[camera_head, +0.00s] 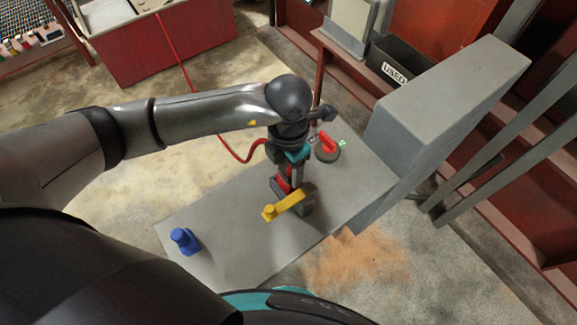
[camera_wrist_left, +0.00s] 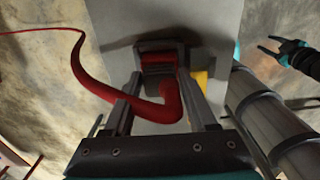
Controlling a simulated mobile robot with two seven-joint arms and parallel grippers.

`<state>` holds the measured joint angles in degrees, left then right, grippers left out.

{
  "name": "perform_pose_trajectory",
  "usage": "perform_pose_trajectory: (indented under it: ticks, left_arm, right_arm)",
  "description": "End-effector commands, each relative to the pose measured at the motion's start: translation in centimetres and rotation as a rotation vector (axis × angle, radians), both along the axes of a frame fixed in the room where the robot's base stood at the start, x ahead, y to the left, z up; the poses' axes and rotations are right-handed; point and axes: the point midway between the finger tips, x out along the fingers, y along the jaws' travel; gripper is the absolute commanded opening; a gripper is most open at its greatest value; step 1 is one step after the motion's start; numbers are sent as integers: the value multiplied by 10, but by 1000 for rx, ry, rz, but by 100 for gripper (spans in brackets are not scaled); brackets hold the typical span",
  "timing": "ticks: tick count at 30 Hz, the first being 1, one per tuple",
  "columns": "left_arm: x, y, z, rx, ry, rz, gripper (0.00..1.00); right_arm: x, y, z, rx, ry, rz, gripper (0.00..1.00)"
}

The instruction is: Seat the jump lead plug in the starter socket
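The jump lead plug is a red block (camera_head: 284,186) on a red cable (camera_head: 243,158). My left gripper (camera_head: 287,186) points down with its fingers on either side of the plug, seemingly shut on it. The plug also shows between the fingertips in the left wrist view (camera_wrist_left: 160,62). Directly at it is a dark block (camera_head: 306,203), likely the starter socket, with a yellow lever (camera_head: 284,206) beside it. The fingers hide how far the plug is in. My right gripper (camera_wrist_left: 279,50) appears at the right of the wrist view, empty with fingers apart.
The grey bench top (camera_head: 225,225) carries a blue peg-like part (camera_head: 184,240) and a red knob (camera_head: 327,144) on a round base. A tall grey block (camera_head: 440,105) stands at its right. The cable runs back to a red cart (camera_head: 165,45). The bench's left part is mostly clear.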

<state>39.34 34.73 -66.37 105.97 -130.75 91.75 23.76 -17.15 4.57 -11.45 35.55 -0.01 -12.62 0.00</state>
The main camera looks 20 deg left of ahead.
Motion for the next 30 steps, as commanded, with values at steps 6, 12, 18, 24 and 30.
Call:
perform_pose_trajectory:
  ticks: [6, 12, 18, 24, 30]
  left_arm:
    - [0, 0, 2, 1, 1, 0, 57]
    - [1, 0, 26, -1, -4, -2, 57]
    - [1, 0, 71, -1, -6, 0, 57]
    - [1, 0, 107, 0, -4, -1, 57]
    - [0, 0, 122, 1, -1, 0, 57]
  right_arm:
    - [0, 0, 2, 0, 0, 0, 50]
    - [0, 0, 4, 0, 0, 0, 50]
    - [0, 0, 4, 0, 1, 0, 50]
    - [0, 0, 4, 0, 1, 0, 50]
    - [-1, 0, 4, 0, 1, 0, 50]
